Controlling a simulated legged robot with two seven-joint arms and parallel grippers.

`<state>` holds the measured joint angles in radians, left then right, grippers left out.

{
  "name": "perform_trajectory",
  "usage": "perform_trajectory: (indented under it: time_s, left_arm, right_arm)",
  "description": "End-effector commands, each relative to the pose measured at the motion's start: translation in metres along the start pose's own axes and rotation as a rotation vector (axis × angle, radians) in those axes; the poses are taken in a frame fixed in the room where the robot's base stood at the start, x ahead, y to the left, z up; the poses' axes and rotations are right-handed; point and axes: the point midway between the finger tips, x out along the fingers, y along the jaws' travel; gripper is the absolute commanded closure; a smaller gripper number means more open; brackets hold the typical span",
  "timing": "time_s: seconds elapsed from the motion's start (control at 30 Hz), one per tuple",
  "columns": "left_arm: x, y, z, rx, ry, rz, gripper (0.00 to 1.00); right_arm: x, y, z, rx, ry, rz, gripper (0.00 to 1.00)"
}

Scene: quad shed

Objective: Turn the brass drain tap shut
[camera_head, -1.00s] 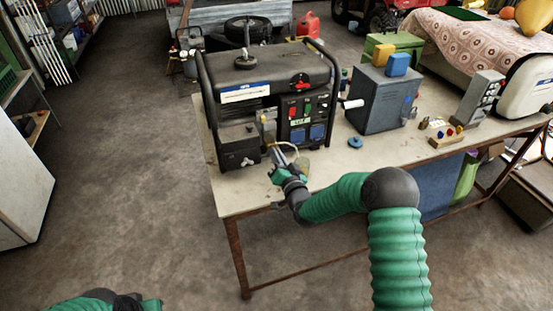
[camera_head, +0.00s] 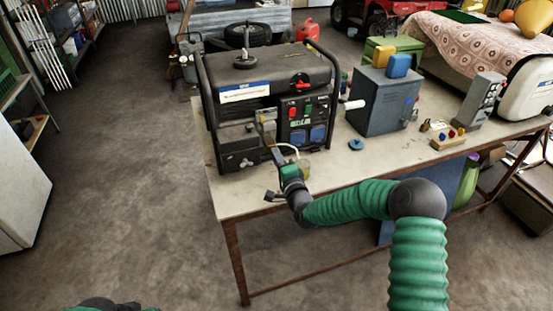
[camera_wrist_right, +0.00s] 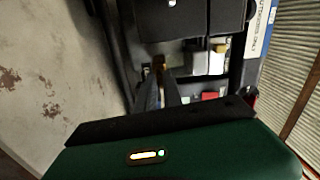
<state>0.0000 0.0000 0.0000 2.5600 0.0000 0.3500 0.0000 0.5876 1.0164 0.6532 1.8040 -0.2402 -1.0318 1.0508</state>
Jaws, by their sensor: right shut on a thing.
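The generator (camera_head: 265,85), black with a tubular frame, stands on the left end of the bench. My right gripper (camera_head: 278,154) reaches its lower front. In the wrist view its two dark fingers (camera_wrist_right: 161,88) are close together, with a small brass piece, the drain tap (camera_wrist_right: 160,62), at their tips. The fingers are shut on it and hide most of it. The tap's handle angle cannot be made out. A clear hose (camera_head: 289,147) curves beside the gripper to a small yellowish jar (camera_head: 304,168). My left gripper (camera_head: 98,303) shows only partly at the bottom left edge.
The bench (camera_head: 240,200) has bare room in front of the generator. A blue cap (camera_head: 356,144), a grey metal box (camera_head: 383,100), a padlock (camera_head: 425,126) and a wooden block with coloured knobs (camera_head: 448,138) lie to the right.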

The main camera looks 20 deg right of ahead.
Motion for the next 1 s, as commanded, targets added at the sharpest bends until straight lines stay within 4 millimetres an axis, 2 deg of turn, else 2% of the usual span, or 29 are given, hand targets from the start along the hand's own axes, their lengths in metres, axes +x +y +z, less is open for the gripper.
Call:
perform_trajectory:
  time_s: [0.03,0.3,0.77,0.8,0.9,1.0]
  left_arm:
    - [0.0014,0.0000,0.0003,0.000,0.000,0.000,0.64]
    - [0.0027,0.0000,0.0007,0.000,0.000,0.000,0.64]
    - [0.0029,0.0000,0.0007,0.000,0.000,0.000,0.64]
    - [0.0029,0.0000,0.0007,0.000,0.000,0.000,0.64]
    - [0.0029,0.0000,0.0007,0.000,0.000,0.000,0.64]
    - [0.0028,0.0000,0.0007,0.000,0.000,0.000,0.64]
  right_arm:
    - [-0.0010,0.0048,-0.0014,0.021,0.002,0.008,1.00]
    - [-0.0011,0.0053,-0.0011,0.095,0.002,0.010,1.00]
    - [-0.0013,0.0063,-0.0010,0.107,0.002,0.012,1.00]
    - [-0.0013,0.0064,-0.0010,0.107,0.002,0.012,0.85]
    - [-0.0012,0.0056,-0.0009,0.106,0.002,0.010,0.73]
    - [-0.0009,0.0042,-0.0006,0.106,0.001,0.008,0.73]
